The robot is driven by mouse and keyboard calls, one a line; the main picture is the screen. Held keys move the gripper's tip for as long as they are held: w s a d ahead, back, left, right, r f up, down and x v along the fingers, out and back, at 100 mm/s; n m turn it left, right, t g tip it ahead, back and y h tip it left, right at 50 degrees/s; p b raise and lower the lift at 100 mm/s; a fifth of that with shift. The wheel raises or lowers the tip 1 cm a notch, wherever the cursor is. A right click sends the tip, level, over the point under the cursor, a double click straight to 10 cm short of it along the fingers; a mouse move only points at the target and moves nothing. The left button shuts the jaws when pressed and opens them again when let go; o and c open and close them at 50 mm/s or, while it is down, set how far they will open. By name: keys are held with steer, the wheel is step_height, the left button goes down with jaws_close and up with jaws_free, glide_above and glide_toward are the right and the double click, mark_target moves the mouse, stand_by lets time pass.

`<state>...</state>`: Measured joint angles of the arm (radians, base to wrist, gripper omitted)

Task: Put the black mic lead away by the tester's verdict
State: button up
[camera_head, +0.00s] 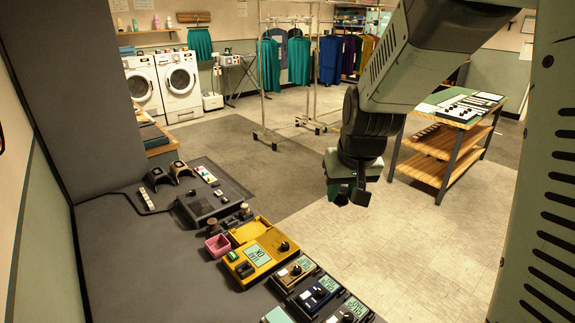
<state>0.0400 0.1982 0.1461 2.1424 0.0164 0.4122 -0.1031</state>
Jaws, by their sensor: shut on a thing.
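My gripper (349,197) hangs over the floor, to the right of the bench and well apart from it. It is shut on a small dark thing that blends with the black fingers, so I cannot tell if this is the black mic lead. A yellow tester (257,253) sits on the bench with a pale green display; its slanted lettering seems to include "OK". A pink open box (218,245) stands at its left side. I cannot make out a black mic lead lying on the bench.
Several small devices with dials and green displays (318,291) line the bench's front right. A dark grey unit (203,205) and two dark stands (180,169) sit further back. A wooden shelf table (447,150) stands at right. The bench's left part (135,265) is clear.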

steer(key=w+a+f+n+y, duration=0.1)
steer(key=a+f+n, duration=0.2)
steer(key=a+f, duration=0.5)
steer(key=w+a+f+n+g+y, duration=0.1)
steer(key=a+f+n, duration=0.3)
steer(key=a+f, duration=0.4)
steer(key=a, duration=0.7)
steer(key=shift+w+n+g+y, duration=0.2)
steer(key=shift+n+g+y, duration=0.1)
step_height(320, 180, down, 10)
steer(key=shift+r, duration=0.15)
steer(key=o, duration=1.1)
steer(key=shift+f, duration=0.2)
